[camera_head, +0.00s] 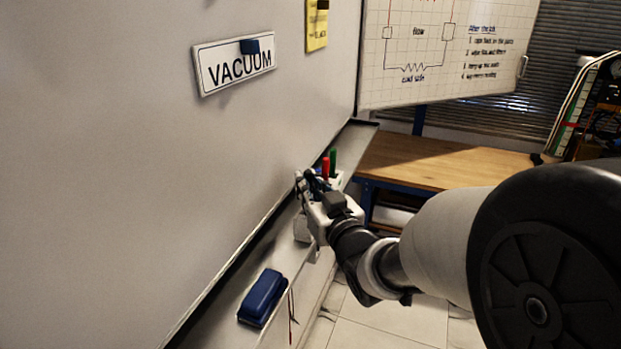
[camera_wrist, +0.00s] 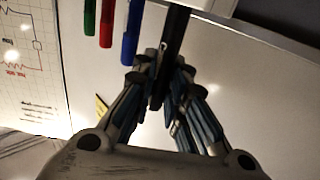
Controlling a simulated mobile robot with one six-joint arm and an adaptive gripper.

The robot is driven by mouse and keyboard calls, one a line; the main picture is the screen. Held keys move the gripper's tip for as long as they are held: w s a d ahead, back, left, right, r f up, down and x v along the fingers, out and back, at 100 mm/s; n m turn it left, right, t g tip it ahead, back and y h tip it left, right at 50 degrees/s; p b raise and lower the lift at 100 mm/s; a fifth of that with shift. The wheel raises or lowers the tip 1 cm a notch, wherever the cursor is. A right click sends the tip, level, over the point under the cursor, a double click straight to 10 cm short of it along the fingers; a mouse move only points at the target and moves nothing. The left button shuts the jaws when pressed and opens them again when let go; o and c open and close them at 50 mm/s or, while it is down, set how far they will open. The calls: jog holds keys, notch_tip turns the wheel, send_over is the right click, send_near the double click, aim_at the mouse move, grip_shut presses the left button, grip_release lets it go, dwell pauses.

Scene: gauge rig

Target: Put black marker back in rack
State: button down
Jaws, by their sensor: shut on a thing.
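In the wrist view the black marker (camera_wrist: 173,45) is between the fingers of my gripper (camera_wrist: 163,78), which is shut on it. The marker runs up to the edge of the white rack (camera_wrist: 208,5) at the top of that view; I cannot tell whether its end is inside a slot or only in front of it. Green (camera_wrist: 90,15), red (camera_wrist: 107,22) and blue (camera_wrist: 131,30) markers stand in a row beside it. In the head view my gripper (camera_head: 310,184) is at the rack on the tray, just left of the red (camera_head: 325,167) and green (camera_head: 333,160) markers, and hides much of the rack.
A blue eraser (camera_head: 263,297) lies on the board's tray (camera_head: 228,303), nearer the camera. The whiteboard (camera_head: 150,180) rises close along the left of my gripper. A wooden workbench (camera_head: 430,160) stands behind to the right. The tray between eraser and rack is partly clear.

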jog(key=c, duration=1.5)
grip_release()
jog(key=shift+c, duration=0.2)
jog(key=o, duration=0.6)
jog(key=shift+r, duration=0.15)
jog(key=shift+r+p, duration=2.9)
jog(key=shift+r, duration=2.05)
